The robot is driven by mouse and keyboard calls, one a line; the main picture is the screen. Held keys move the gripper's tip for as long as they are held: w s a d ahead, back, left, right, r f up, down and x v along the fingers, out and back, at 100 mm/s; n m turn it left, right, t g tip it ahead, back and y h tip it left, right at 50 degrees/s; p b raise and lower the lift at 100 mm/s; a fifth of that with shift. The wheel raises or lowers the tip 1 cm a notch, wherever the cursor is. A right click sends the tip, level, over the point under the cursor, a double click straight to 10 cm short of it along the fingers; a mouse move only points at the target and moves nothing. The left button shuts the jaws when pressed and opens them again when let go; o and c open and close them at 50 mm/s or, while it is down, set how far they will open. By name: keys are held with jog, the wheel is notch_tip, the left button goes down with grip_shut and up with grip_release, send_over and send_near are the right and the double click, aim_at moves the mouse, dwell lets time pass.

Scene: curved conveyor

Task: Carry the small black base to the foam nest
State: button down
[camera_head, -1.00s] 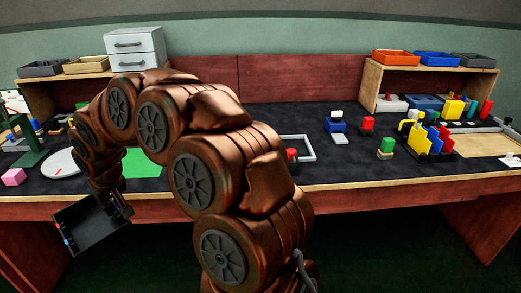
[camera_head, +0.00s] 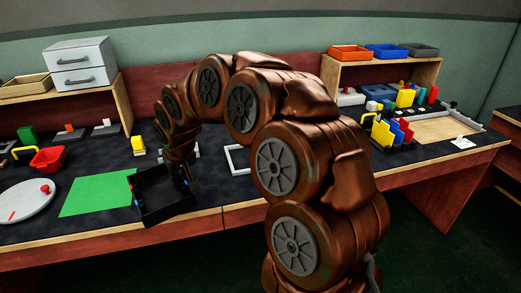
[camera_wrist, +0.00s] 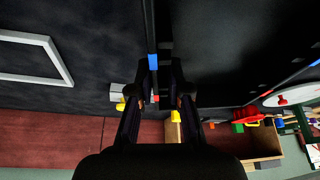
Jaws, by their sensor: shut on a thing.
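My gripper (camera_head: 186,178) is shut on the wall of a black open-topped box, which I take for the small black base (camera_head: 160,212). The box is held at the table's front edge, beside the green mat. I cannot tell how high it hangs above the table. In the wrist view the fingertips (camera_wrist: 155,88) close on the box's wall (camera_wrist: 151,25), which has blue and red marks. The box's dark inside fills much of the upper right there. I cannot tell which thing is the foam nest.
A green mat (camera_head: 92,194) and a white disc (camera_head: 25,202) lie left of the box. A white square frame (camera_wrist: 60,62) lies on the dark table, partly behind my arm in the head view. A red bin (camera_head: 48,160) and yellow block (camera_head: 138,144) stand farther back.

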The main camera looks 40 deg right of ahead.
notch_tip(320, 180, up, 7)
jog(key=p, duration=0.5)
jog(key=s+d+f+n+y, duration=0.15)
jog(key=d+n, duration=0.25)
jog(key=d, duration=0.6)
jog(key=s+d+f+n+y, duration=0.1)
jog(key=s+d+n, duration=0.2)
jog(key=d, duration=0.6)
jog(key=s+d+n+g+y, duration=0.2)
jog(key=s+d+n, duration=0.5)
jog(key=s+d, duration=0.4)
jog(key=d+f+g, duration=0.1)
jog(key=d, duration=0.1)
jog(key=shift+s+d+b, duration=0.3)
jog(key=shift+s, duration=0.1)
